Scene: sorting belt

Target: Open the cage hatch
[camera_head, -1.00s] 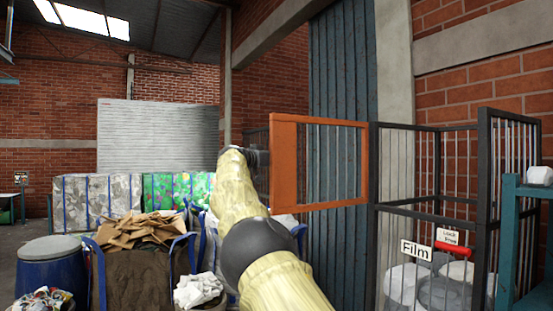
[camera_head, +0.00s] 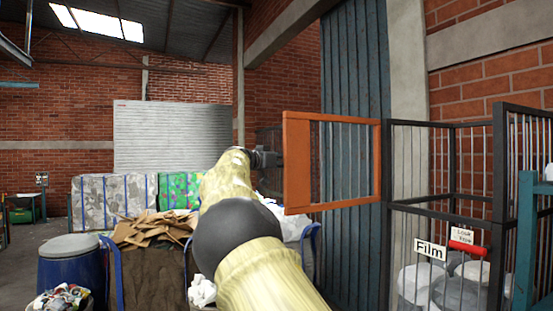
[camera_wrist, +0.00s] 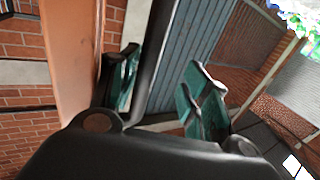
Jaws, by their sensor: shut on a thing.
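The cage hatch is an orange frame with thin bars (camera_head: 297,165), in the middle right of the head view. It stands swung out to the left of the dark cage (camera_head: 437,206), its right side by the cage's corner post. The opening above the cage's front rail looks uncovered. My gripper (camera_head: 268,158) is at the hatch's free left edge. In the wrist view, my gripper (camera_wrist: 163,88) has its green-padded fingers on either side of a dark bar (camera_wrist: 160,50), seemingly the hatch handle, beside the orange frame (camera_wrist: 72,60).
Pale rolls or bags lie inside. A blue barrel (camera_head: 75,270), a cardboard-filled sack (camera_head: 150,260) and wrapped bales (camera_head: 115,200) stand left. A teal post (camera_head: 525,240) stands right.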

